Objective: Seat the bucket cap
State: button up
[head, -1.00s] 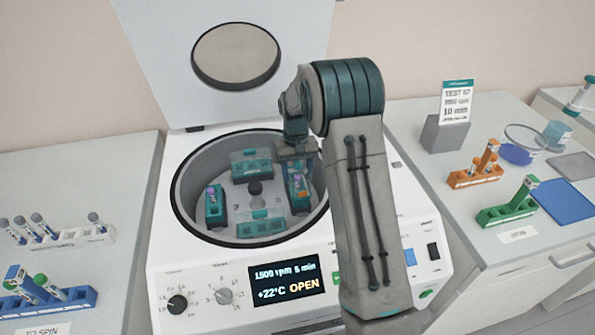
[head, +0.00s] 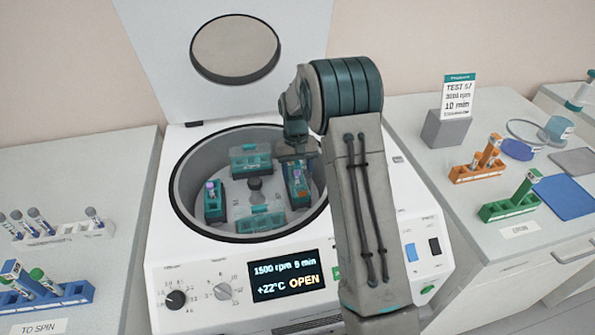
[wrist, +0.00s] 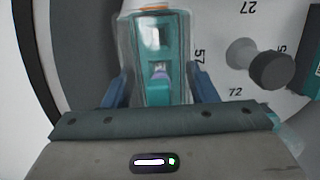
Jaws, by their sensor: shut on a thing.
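My gripper (head: 297,167) is inside the open centrifuge bowl, over the right-hand bucket (head: 298,192). In the wrist view, its blue fingers (wrist: 160,82) stand on both sides of a clear bucket cap (wrist: 125,48), shut on it. The cap's see-through walls surround the teal bucket (wrist: 152,92), where a purple-topped tube and an orange one show. I cannot tell whether the cap rests fully on the bucket. The left bucket (head: 214,208) holds a purple-topped tube.
The rotor hub (wrist: 272,68) stands beside the bucket. The bowl wall is close on the other side. The centrifuge lid (head: 235,48) is raised; its display (head: 286,275) reads OPEN. Tube racks stand on the left bench (head: 100,180) and right bench (head: 420,125).

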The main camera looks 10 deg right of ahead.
jog(key=shift+f, duration=0.3)
jog(key=shift+f, duration=0.2)
jog(key=shift+f+b, duration=0.25)
jog(key=shift+b, duration=0.15)
jog(key=o, duration=1)
jog(key=shift+o, duration=0.2)
jog(key=r, duration=0.4)
jog(key=w+r, duration=0.1)
jog(key=r, duration=0.4)
jog(key=w+r, duration=0.1)
jog(key=r, duration=0.3)
jog(key=shift+r+b, duration=0.35)
